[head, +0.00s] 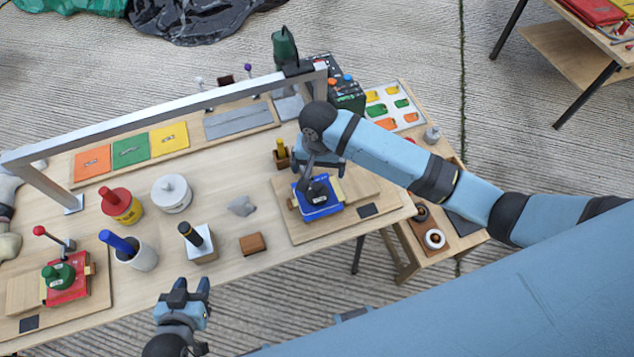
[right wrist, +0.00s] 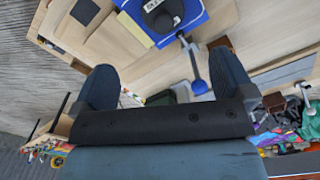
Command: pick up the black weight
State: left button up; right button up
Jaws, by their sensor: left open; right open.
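The black weight (head: 315,188) sits on a blue toggle press or scale (head: 318,208) on a wooden board at the right of the table. My right arm partly hides it in the head view. In the right wrist view the black weight (right wrist: 161,14) shows at the top, on the blue device (right wrist: 192,12), beyond the fingertips. My right gripper (right wrist: 165,75) is open and empty; in the head view it (head: 318,163) is just above and behind the weight. My left gripper (head: 192,288) is open and empty in front of the table's near edge.
A green weight (head: 58,276) stands on a red device (head: 68,290) at the left. A metal frame (head: 190,105) spans the table. A lever with a blue knob (right wrist: 200,87) lies between my right fingers' directions.

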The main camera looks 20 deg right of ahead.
aim_at(317, 186)
notch_tip(317, 186, down, 6)
jog(key=shift+s+f, duration=0.1)
jog(key=shift+f, duration=0.05)
jog(key=shift+w+a+f, duration=0.1)
jog(key=shift+f, duration=1.4)
jog(key=shift+w+a+f, duration=0.1)
jog(key=shift+f, duration=1.4)
jog(key=shift+c, duration=0.5)
jog(key=c, duration=1.1)
jog(key=shift+c, duration=0.4)
jog(key=shift+r, duration=0.2)
